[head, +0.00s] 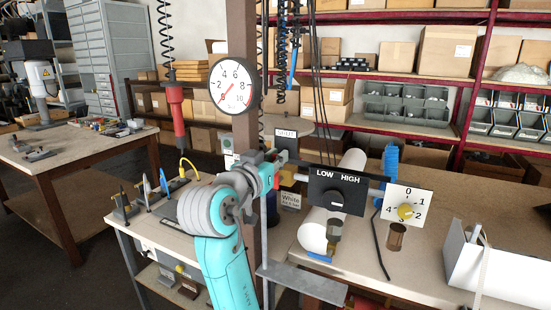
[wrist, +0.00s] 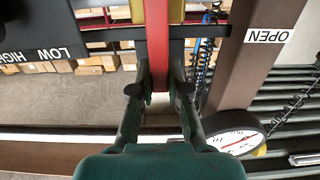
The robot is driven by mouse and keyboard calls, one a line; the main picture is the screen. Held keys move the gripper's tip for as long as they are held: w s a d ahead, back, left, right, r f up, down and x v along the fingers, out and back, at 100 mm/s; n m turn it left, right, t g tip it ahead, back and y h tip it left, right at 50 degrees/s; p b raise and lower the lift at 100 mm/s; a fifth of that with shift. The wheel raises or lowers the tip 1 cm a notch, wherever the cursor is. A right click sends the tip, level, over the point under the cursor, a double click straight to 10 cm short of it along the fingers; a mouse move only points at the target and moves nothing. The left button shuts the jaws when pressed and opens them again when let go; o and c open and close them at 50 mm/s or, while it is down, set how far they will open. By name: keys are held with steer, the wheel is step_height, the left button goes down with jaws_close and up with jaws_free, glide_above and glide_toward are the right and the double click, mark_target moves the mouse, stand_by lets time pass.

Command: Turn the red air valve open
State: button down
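The red air valve's handle (wrist: 157,40) shows in the wrist view as a red bar running from the top edge down between my fingers. My gripper (wrist: 160,75) has one finger on each side of the bar and looks shut on it; the exact contact is hard to see. In the head view my gripper (head: 278,166) is at the brown post, just below a SHUT label (head: 286,133), and mostly hides the valve. An OPEN label (wrist: 266,36) shows in the wrist view. The round gauge (head: 233,86) has its red needle at the low end, near 0.
A LOW/HIGH switch panel (head: 337,190) and a white panel with a yellow knob (head: 406,211) stand just right of my gripper. A red tool (head: 175,112) hangs on a coiled cord at left. The brown post (head: 241,30) rises close behind my arm.

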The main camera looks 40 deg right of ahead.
stand_by(0.3)
steer(key=w+a+f+n, duration=0.2)
steer(key=w+f+n, duration=0.4)
steer(key=n, duration=1.2)
steer(key=shift+f, duration=0.25)
steer(key=shift+a, duration=0.1)
stand_by(0.4)
steer(key=c, duration=1.1)
jaws_free()
